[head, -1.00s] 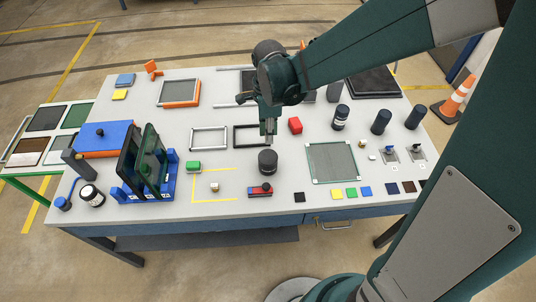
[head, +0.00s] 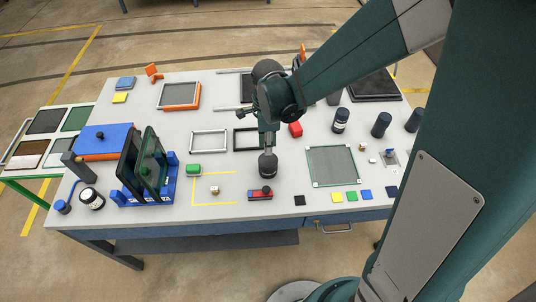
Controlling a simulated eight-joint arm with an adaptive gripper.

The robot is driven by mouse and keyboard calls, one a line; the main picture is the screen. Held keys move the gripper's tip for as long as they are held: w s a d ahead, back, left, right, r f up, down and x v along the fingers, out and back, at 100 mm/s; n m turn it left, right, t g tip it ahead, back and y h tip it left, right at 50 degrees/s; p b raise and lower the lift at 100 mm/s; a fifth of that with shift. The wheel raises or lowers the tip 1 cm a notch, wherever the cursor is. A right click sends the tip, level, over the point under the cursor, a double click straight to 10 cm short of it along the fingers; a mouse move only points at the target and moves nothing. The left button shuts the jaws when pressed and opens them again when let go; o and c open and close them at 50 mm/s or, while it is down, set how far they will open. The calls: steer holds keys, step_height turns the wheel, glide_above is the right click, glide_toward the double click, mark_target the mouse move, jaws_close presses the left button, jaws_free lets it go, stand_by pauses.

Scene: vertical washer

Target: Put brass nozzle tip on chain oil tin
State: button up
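A small brass-coloured piece (head: 215,190) sits inside the yellow outline at the front of the table. Another small brass and white piece (head: 362,146) sits right of the grey mat; I cannot tell which is the nozzle tip. A dark round tin (head: 267,166) stands near the table's middle front. Dark cylinders with lighter bands, one (head: 341,120) and another (head: 381,125), stand at the right; no label is readable, so I cannot tell which is the chain oil tin. My gripper (head: 267,150) points down at the dark round tin's top, overlapping it in view; its finger opening and contact are unclear.
A blue rack (head: 168,188) with upright dark panels stands at the left. A red and blue piece (head: 260,194) lies in front of the tin. The grey mat (head: 331,166) lies to the right.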

mark_target(268, 159)
steer(key=shift+f, duration=0.6)
steer(key=shift+f, duration=0.1)
steer(key=shift+f, duration=2)
steer(key=shift+f+b, duration=0.2)
steer(key=shift+b, duration=0.15)
steer(key=o, duration=0.9)
steer(key=shift+r+p, duration=0.25)
steer(key=shift+p, duration=0.05)
steer(key=shift+r, duration=5.95)
